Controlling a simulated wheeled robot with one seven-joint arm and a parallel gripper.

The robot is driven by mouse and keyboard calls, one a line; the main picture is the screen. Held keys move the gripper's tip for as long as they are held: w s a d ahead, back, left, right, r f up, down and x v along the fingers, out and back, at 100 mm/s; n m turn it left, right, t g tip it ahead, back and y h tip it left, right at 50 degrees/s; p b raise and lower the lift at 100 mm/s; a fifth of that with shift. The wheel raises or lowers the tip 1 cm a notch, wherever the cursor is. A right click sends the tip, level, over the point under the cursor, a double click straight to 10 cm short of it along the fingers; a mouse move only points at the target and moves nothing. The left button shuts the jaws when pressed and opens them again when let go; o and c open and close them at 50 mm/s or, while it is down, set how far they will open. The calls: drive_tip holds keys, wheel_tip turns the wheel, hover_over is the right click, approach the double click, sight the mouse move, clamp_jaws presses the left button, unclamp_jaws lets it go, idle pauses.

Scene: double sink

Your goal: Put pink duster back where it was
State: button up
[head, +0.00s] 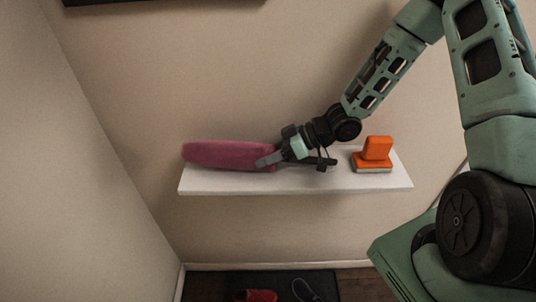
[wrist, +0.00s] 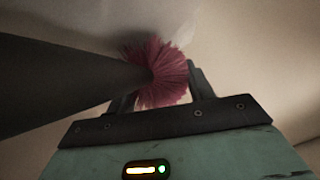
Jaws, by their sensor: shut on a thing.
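The pink duster (head: 215,154) lies roughly level along the left part of the white wall shelf (head: 300,188), with its fluffy head to the left. Its dark handle points right, partly hidden by my gripper. My gripper (head: 267,160) is shut on the duster near where the head meets the handle. In the wrist view, the pink bristles (wrist: 163,78) sit between my fingers, and the wide dark handle stretches to the left edge. I cannot tell whether the duster rests on the shelf or is just above it.
An orange-handled brush (head: 374,152) stands on the right part of the shelf, close to my wrist. The wall is right behind the shelf, and a side wall is at left. A dark mat with shoes (head: 262,296) lies on the floor below.

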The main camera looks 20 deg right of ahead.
drive_tip(key=shift+f+b, duration=0.35)
drive_tip(key=shift+f, duration=0.25)
drive_tip(key=o, duration=1.2)
drive_tip(key=shift+c, duration=0.2)
drive_tip(key=b+v, duration=0.1)
drive_tip(key=v, duration=1.6)
drive_tip(key=shift+s+d+r, duration=0.1)
drive_tip(key=shift+s+r, duration=0.05)
drive_tip(key=shift+r, duration=0.05)
